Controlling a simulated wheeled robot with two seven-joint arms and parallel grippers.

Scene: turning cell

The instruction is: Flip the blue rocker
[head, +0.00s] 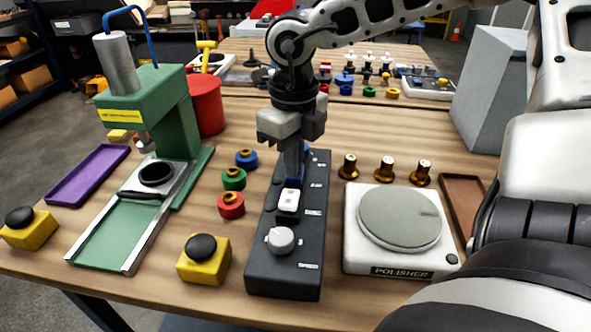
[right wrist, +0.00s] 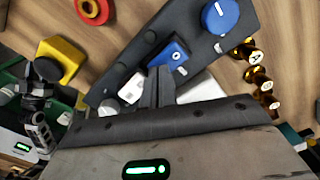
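The blue rocker (right wrist: 168,56) sits on a black control panel (head: 262,271), between a white rocker (right wrist: 132,88) and a blue knob (right wrist: 220,18). In the head view my right gripper (head: 292,178) hides most of the blue rocker; only a sliver of blue shows beside the fingers. My right gripper points down with its fingers together and nothing between them. In the right wrist view its fingertips (right wrist: 158,72) are at the blue rocker's lower edge; I cannot tell whether they touch. A gripper-like part with a green display, seemingly my left gripper (right wrist: 40,85), shows at the left edge, its fingers unclear.
A white knob (head: 281,239) is at the panel's near end. The polisher (head: 399,218) and several brass pieces (head: 385,169) stand to the right. Coloured rings (head: 231,206), a yellow button box (head: 204,262) and a green press (head: 168,110) stand to the left.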

